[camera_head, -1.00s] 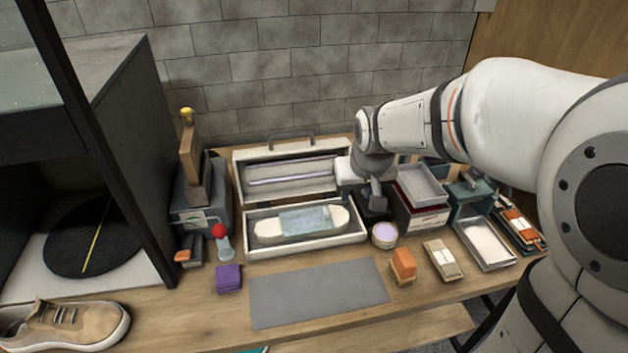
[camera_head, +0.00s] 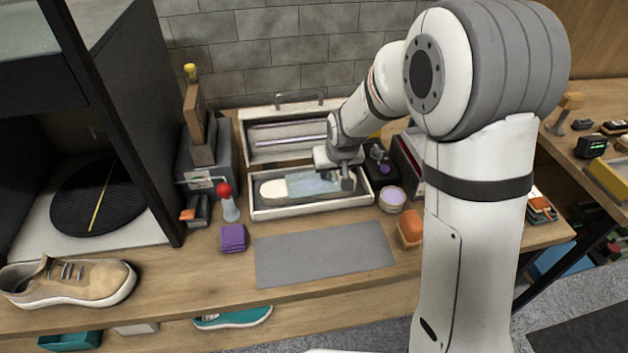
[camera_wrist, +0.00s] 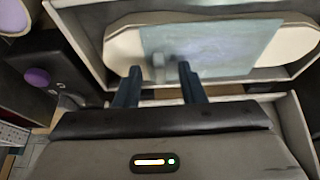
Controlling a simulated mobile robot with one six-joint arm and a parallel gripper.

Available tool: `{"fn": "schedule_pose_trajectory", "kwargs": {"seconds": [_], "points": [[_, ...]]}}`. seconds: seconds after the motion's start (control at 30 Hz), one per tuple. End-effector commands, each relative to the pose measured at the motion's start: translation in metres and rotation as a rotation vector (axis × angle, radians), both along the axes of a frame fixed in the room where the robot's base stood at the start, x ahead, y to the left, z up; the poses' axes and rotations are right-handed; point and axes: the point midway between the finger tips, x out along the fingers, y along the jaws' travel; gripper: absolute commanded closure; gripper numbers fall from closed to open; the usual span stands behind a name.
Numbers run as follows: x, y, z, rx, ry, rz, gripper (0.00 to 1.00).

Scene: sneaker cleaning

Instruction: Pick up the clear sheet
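The clear sheet (camera_head: 308,184) is a pale bluish see-through piece lying over the middle of a white sole-shaped piece (camera_head: 273,190) in an open white case (camera_head: 300,210). In the wrist view the sheet (camera_wrist: 225,45) lies just beyond my fingertips. My gripper (camera_wrist: 160,70) is open, with a gap between its two dark fingers. A small blurred grey shape shows near the gap; I cannot tell if it is part of the sheet. In the head view my gripper (camera_head: 347,182) is over the right part of the case, at the sheet's right end. Contact is unclear.
The case's raised lid (camera_head: 285,135) stands behind. A dark holder with a purple knob (camera_head: 384,169) and a round lilac tub (camera_head: 392,197) are close on the right. A grey mat (camera_head: 325,255) in front is clear. A red-topped bottle (camera_head: 228,205) stands left.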

Motion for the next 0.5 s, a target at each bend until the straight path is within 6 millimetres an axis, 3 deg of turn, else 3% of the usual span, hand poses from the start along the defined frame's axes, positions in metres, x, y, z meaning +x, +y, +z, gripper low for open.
{"fn": "schedule_pose_trajectory", "kwargs": {"seconds": [0.23,0.5], "points": [[0.0007,0.0005,-0.0016,0.0,-0.001,0.001,0.64],[0.0005,0.0008,-0.0014,0.0,0.0,0.001,0.86]]}}
